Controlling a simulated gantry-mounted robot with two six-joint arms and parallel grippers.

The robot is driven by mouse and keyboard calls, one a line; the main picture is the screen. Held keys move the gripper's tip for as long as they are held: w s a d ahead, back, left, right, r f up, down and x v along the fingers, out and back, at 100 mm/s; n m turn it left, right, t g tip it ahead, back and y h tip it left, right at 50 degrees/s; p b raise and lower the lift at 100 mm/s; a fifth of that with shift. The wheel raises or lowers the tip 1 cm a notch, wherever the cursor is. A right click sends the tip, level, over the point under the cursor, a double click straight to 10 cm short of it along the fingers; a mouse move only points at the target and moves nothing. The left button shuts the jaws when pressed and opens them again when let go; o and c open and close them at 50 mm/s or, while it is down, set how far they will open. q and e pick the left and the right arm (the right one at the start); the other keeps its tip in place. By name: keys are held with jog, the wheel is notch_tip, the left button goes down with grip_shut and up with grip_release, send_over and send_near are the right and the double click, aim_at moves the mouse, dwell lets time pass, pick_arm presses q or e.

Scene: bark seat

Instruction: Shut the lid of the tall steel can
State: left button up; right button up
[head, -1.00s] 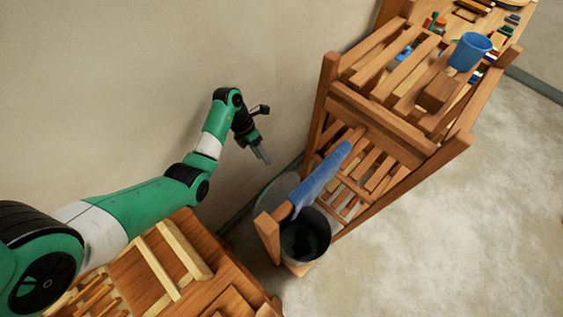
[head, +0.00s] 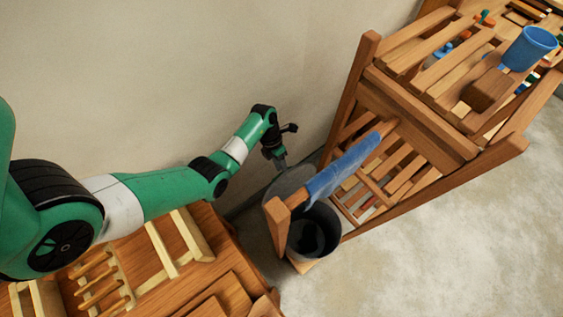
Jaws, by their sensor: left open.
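The tall steel can (head: 316,240) stands below the end of the wooden rack, with its dark inside showing from above. Its round grey lid (head: 287,183) stands open, tilted up on the wall side of the can. The rack's rail and a blue cloth hide part of the lid and the rim. My left gripper (head: 281,162) is open and points down, right at the lid's upper edge in the picture. I cannot tell whether it touches the lid. My right gripper is not in view.
A wooden rack (head: 420,110) stands right of the can, with a blue cloth (head: 340,168) over its rail and a blue bucket (head: 530,48) and wooden block (head: 488,90) on top. A wooden bench (head: 215,260) is at lower left. The floor at right is clear.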

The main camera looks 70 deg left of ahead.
pick_arm(q)
grip_shut()
dwell(1.4)
